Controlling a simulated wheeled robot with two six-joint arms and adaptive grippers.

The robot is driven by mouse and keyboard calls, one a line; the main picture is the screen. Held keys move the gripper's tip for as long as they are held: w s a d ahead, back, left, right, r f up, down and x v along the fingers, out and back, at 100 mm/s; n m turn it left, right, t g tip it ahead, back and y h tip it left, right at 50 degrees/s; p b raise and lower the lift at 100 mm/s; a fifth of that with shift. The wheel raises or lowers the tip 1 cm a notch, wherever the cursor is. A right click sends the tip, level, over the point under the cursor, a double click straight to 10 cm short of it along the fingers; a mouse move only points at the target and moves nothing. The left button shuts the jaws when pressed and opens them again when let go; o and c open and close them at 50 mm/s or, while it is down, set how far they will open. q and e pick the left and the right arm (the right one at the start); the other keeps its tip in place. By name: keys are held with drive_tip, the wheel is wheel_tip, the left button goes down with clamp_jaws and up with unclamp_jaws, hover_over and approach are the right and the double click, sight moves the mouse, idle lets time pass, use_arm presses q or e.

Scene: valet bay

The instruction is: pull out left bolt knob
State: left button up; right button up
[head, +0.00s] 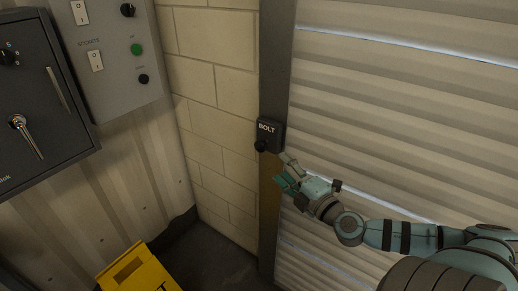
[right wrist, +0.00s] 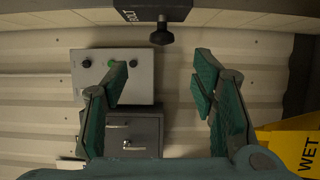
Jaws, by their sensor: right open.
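The black bolt knob (head: 261,145) sticks out of the lower left of a dark box labelled BOLT (head: 271,131), fixed to the grey door post. My right gripper (head: 282,170) is just below and right of the knob, open and empty. In the right wrist view the knob (right wrist: 161,33) is a dark round end on a short stem under the box (right wrist: 152,9). It lies beyond the tips of my open right gripper (right wrist: 161,62), roughly centred between them and touching neither finger. My left gripper is not in view.
A ribbed shutter (head: 400,110) fills the right, behind my right arm. A grey control panel (head: 112,50) and a dark safe (head: 38,100) are on the left wall. A yellow sign (head: 138,272) stands on the floor below. The block wall (head: 215,110) beside the post is bare.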

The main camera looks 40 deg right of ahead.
sight(264, 149)
drive_tip(key=w, duration=0.3)
drive_tip(key=w+d+p, duration=0.1)
drive_tip(key=w, duration=0.3)
drive_tip(key=w+p, duration=0.1)
drive_tip(key=w, duration=0.3)
drive_tip(key=shift+w+d, duration=0.2)
drive_tip(key=shift+w, duration=0.05)
drive_tip(key=shift+w+d+f+p, duration=0.15)
drive_tip(key=shift+w+p, duration=0.2)
drive_tip(key=shift+w, duration=0.35)
clamp_jaws()
